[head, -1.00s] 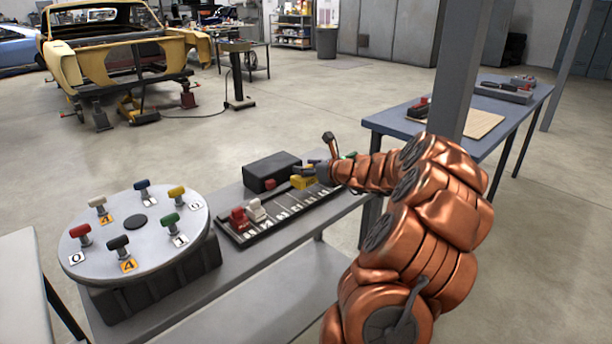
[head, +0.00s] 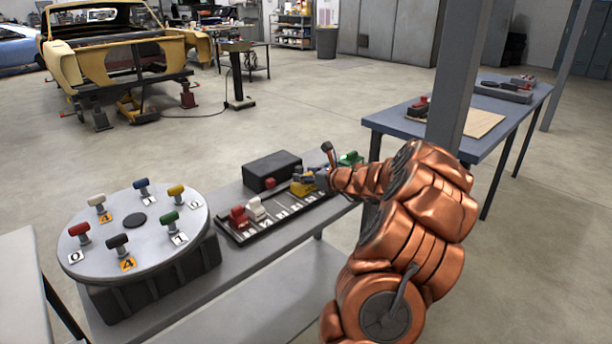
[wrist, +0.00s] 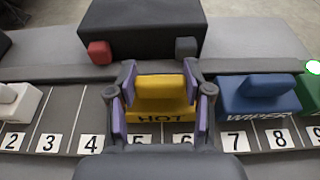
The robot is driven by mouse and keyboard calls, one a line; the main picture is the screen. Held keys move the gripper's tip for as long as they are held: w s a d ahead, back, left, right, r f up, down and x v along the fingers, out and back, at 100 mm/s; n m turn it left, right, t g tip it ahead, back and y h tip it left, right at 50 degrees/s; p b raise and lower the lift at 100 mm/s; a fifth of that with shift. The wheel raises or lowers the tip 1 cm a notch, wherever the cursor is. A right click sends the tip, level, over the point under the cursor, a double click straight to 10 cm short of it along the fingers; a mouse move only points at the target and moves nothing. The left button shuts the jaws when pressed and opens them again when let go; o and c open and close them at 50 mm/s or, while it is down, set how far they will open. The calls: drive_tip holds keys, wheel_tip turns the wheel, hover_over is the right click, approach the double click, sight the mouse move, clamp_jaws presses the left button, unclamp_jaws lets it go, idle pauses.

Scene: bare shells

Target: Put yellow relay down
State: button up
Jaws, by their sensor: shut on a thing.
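The yellow relay (wrist: 160,92), marked HOT, is between the purple-padded fingers of my gripper (wrist: 161,100) in the wrist view. The fingers are shut on its sides. The relay is upright over the numbered rack (wrist: 62,112), above labels 5 and 6, which are partly covered. I cannot tell whether its base touches the rack. In the head view the yellow relay (head: 301,188) is low at the right half of the rack (head: 283,221), with my gripper (head: 308,177) on it.
A blue relay (wrist: 258,98) marked WIPER sits right of the yellow one, behind labels 7 and 8, with a green relay (wrist: 310,97) beyond. A white relay (wrist: 18,102) is at the left. A black box (wrist: 142,30) stands behind the rack. Labels 3 and 4 front bare spaces.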

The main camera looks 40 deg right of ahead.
drive_tip(key=o, duration=1.2)
drive_tip(key=shift+o, duration=0.2)
drive_tip(key=shift+r, duration=0.15)
drive_tip(key=v, duration=1.2)
